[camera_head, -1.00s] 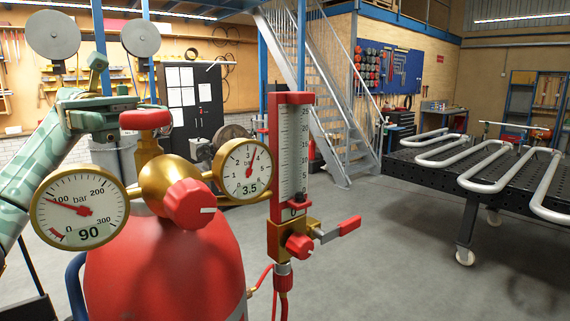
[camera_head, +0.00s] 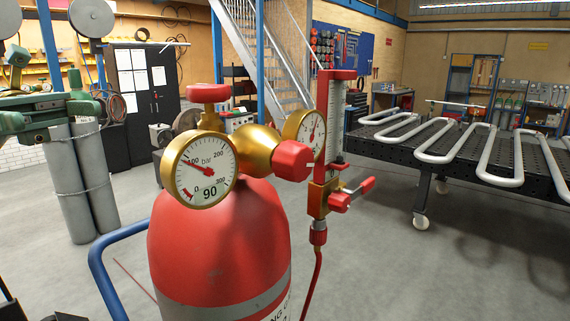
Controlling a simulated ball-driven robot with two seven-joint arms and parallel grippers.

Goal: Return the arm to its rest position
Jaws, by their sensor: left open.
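My left gripper (camera_head: 48,20) is at the upper left edge of the head view, its two round grey pads far apart with nothing visible between them. The left pad is cut by the picture edge. Its green wrist (camera_head: 45,106) shows below the pads, left of the red gas cylinder (camera_head: 222,245) and apart from it in the picture. Much of the arm is outside the view. My right gripper is not in view.
A brass regulator (camera_head: 255,140) with a 90 bar gauge (camera_head: 200,168) and flow meter (camera_head: 334,115) tops the cylinder. Grey cylinders (camera_head: 75,190) stand behind my wrist. A black table (camera_head: 400,150) with serpentine coils (camera_head: 440,140) stands right. The floor between is open.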

